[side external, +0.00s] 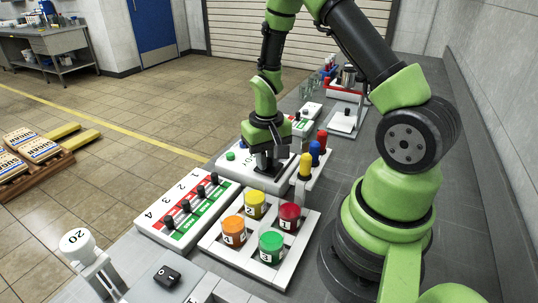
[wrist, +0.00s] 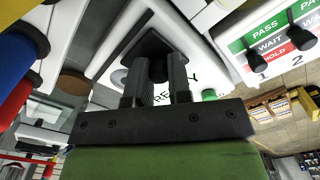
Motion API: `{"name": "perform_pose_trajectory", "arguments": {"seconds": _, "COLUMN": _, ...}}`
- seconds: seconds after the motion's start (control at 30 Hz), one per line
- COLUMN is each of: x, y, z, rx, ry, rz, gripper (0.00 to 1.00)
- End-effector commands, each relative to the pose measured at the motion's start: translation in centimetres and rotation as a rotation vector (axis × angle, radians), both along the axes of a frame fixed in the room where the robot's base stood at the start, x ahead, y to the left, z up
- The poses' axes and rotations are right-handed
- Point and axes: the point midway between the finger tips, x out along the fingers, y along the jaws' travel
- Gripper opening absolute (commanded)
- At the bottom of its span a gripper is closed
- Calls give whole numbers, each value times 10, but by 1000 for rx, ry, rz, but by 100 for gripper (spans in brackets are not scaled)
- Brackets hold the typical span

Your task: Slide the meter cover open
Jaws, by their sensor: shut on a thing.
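A white box (side external: 230,174) stands on the bench below my gripper, with lettering on top that reads as READY in the wrist view, and a green button (side external: 230,156). In the wrist view a dark square piece (wrist: 148,40) lies on the box's white face (wrist: 108,52); it looks like the meter cover, though I cannot tell for sure. My gripper (wrist: 160,78) points down at it and is shut on a dark knob on this piece. The fingers hide most of the knob. My gripper (side external: 268,164) also hides part of the box in the side view.
A white tray (side external: 213,246) of coloured jars stands in front. A panel with several black levers (side external: 172,221) is at left. Red, blue and yellow knobs (side external: 306,164) stand close at right. A black rocker switch (side external: 167,275) and a dial marked 20 (side external: 75,240) are nearer the front.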

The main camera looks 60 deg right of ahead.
Motion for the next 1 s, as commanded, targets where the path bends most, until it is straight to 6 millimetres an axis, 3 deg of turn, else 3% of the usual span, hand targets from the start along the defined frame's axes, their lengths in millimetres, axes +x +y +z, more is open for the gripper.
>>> {"name": "perform_pose_trajectory", "arguments": {"seconds": 0.03, "x": 0, "y": 0, "z": 0, "rx": -1, "ry": -1, "rz": -1, "gripper": 0}}
{"name": "perform_pose_trajectory", "arguments": {"seconds": 0.07, "x": 0, "y": 0, "z": 0, "rx": -1, "ry": -1, "rz": -1, "gripper": 26}}
{"name": "perform_pose_trajectory", "arguments": {"seconds": 0.13, "x": 0, "y": 0, "z": 0, "rx": -1, "ry": -1, "rz": -1, "gripper": 42}}
{"name": "perform_pose_trajectory", "arguments": {"seconds": 0.17, "x": 0, "y": 0, "z": 0, "rx": -1, "ry": -1, "rz": -1, "gripper": 45}}
{"name": "perform_pose_trajectory", "arguments": {"seconds": 0.43, "x": 0, "y": 0, "z": 1, "rx": -1, "ry": -1, "rz": 0, "gripper": 45}}
{"name": "perform_pose_trajectory", "arguments": {"seconds": 0.57, "x": 1, "y": -1, "z": 11, "rx": -2, "ry": -4, "rz": 1, "gripper": 45}}
{"name": "perform_pose_trajectory", "arguments": {"seconds": 1.0, "x": 1, "y": -1, "z": 87, "rx": -3, "ry": -5, "rz": -1, "gripper": 45}}
